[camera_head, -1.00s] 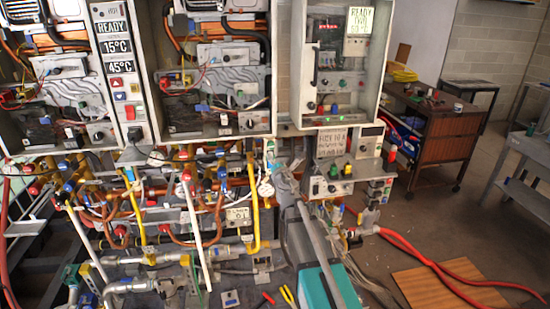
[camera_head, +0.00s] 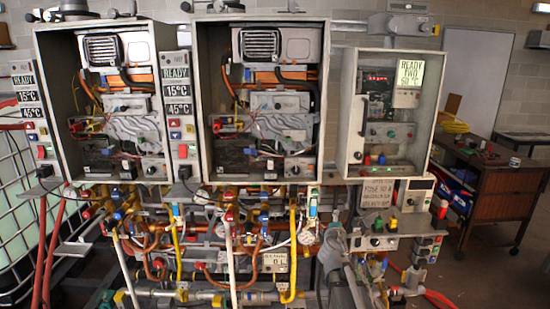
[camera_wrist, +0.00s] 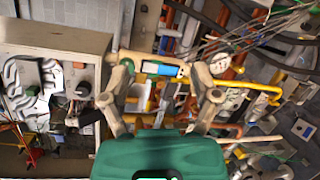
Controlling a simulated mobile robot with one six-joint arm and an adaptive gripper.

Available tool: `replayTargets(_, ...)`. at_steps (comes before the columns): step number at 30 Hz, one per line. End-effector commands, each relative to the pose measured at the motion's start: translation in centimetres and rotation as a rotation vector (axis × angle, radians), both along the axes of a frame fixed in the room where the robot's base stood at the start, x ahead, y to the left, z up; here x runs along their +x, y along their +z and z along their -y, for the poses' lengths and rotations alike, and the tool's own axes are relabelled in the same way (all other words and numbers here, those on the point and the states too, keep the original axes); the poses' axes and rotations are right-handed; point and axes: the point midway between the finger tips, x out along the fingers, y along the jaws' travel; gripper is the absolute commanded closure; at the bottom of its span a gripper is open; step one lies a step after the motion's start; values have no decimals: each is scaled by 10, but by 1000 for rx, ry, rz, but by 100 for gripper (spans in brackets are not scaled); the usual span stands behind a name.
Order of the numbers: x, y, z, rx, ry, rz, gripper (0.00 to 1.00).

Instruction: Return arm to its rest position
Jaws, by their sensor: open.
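My gripper (camera_wrist: 164,85) shows in the wrist view with its two pale fingers spread apart and its green body below them. No held object shows between the fingers. A pale cylinder with a blue band (camera_wrist: 165,70) appears between the fingertips, and I cannot tell how far beyond them it is. A similar blue-and-white fitting (camera_head: 313,206) shows in the head view below the heaters. Grey parts that may be my arm show at the bottom of the head view, right of centre; my fingertips cannot be made out there.
Opened heater cabinets (camera_head: 262,100) and a control box (camera_head: 384,105) line the wall. Pipes, yellow handles and red hoses crowd the space below them. A wooden cabinet (camera_head: 490,192) stands at right with floor between. A white-framed cage (camera_head: 18,215) is at left.

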Motion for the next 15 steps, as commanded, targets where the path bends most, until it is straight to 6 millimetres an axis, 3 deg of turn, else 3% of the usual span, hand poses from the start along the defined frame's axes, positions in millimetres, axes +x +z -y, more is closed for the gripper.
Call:
replayTargets(7,-59,-46,31,444,-306,-77,21)
replayTargets(15,-133,-106,28,883,-647,-224,21)
